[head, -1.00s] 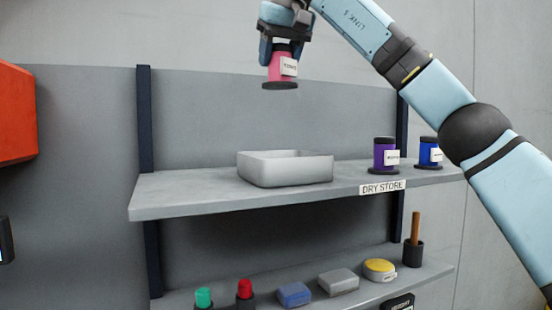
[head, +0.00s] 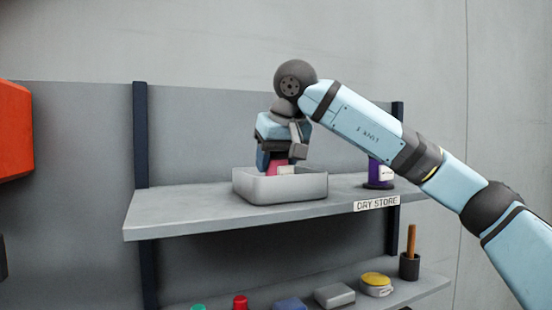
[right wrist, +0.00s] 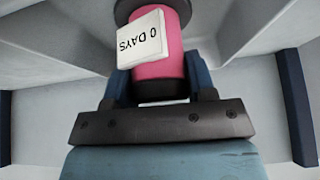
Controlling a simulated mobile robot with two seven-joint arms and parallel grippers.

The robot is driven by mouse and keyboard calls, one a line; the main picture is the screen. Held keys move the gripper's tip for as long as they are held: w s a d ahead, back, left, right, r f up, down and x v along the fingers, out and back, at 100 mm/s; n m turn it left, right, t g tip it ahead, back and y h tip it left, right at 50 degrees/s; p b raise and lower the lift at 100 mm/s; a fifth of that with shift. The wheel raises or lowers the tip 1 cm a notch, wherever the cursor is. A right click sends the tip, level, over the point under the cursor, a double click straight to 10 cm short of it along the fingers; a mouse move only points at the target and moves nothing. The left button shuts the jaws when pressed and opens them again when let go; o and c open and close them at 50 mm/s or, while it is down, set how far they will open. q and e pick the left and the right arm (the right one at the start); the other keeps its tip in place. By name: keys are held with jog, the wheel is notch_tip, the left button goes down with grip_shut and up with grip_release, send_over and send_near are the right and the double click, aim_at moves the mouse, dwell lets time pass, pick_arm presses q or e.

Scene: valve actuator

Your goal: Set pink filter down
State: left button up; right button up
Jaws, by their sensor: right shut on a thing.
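The pink filter (head: 273,169) is a pink cylinder with dark ends and a white label. My right gripper (head: 279,158) is shut on it and holds it upright inside the outline of the pale grey bin (head: 290,190) on the upper shelf. The bin's front wall hides the filter's lower end, so I cannot tell whether it touches the bin floor. In the right wrist view, the filter (right wrist: 162,68) sits between the jaws, and its label reads "0 DAYS" upside down. My left gripper is not in view.
The upper shelf (head: 165,212) has free room left of the bin. A purple canister (head: 377,175) stands to the right, partly behind my right arm, above a "DRY STORE" label (head: 377,203). The lower shelf holds several small items, including a grey block (head: 334,295) and a yellow-topped tin (head: 376,280).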

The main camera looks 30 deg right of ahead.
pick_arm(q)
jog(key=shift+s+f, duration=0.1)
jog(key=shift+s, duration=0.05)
pick_arm(e)
jog(key=shift+f, duration=0.1)
jog(key=o, duration=0.9)
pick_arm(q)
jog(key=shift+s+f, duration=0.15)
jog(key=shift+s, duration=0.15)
pick_arm(e)
jog(key=shift+o, duration=0.2)
